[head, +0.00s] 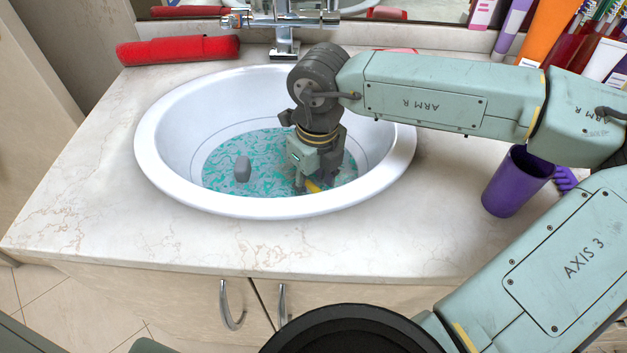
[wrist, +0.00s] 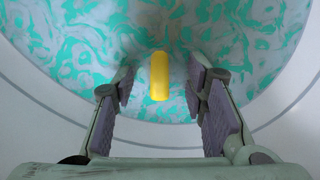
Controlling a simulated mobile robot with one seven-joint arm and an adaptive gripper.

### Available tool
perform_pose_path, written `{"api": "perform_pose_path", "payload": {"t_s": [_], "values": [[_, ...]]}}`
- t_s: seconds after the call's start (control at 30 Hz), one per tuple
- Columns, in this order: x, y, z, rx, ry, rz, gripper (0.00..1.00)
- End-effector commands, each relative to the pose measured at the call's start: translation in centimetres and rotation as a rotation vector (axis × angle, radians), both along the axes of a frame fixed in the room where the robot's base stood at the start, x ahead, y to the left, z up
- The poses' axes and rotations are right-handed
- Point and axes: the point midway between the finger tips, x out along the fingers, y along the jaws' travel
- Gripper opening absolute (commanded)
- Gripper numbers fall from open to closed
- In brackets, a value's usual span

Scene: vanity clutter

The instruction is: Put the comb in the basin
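A yellow bar-shaped thing, which may be the comb (wrist: 160,76), shows between my fingers in the wrist view; no teeth can be made out. In the head view it shows as a small yellow piece (head: 313,186) low in the basin, mostly hidden by my gripper. The white oval basin (head: 160,150) has a teal patterned bottom. My gripper (head: 309,180) points down inside the basin. Its fingers (wrist: 161,88) are open, one on each side of the yellow thing, with gaps visible on both sides.
A grey block-like thing (head: 243,168) stands in the basin, left of my gripper. The faucet (head: 285,40) rises behind. A red roll-like thing (head: 178,50) lies back left. A purple cup (head: 516,183) stands right, below my arm. The front left counter is clear.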

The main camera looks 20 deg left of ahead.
Motion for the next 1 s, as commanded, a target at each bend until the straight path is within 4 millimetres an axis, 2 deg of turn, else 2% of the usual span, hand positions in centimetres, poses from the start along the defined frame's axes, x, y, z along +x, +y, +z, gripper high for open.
{"api": "perform_pose_path", "payload": {"t_s": [0.17,0.4,0.53,0.7,1.0], "values": [[0.0,-0.2,3.0,0.0,-0.004,-0.002,0.39],[-0.1,-0.4,8.3,0.0,-0.004,-0.002,0.39],[-0.2,-0.5,10.4,0.0,-0.001,-0.002,0.39],[-0.3,-0.6,11.8,-0.001,-0.001,0.001,0.39],[-0.3,-0.6,12.1,0.0,0.0,0.001,0.39]]}}
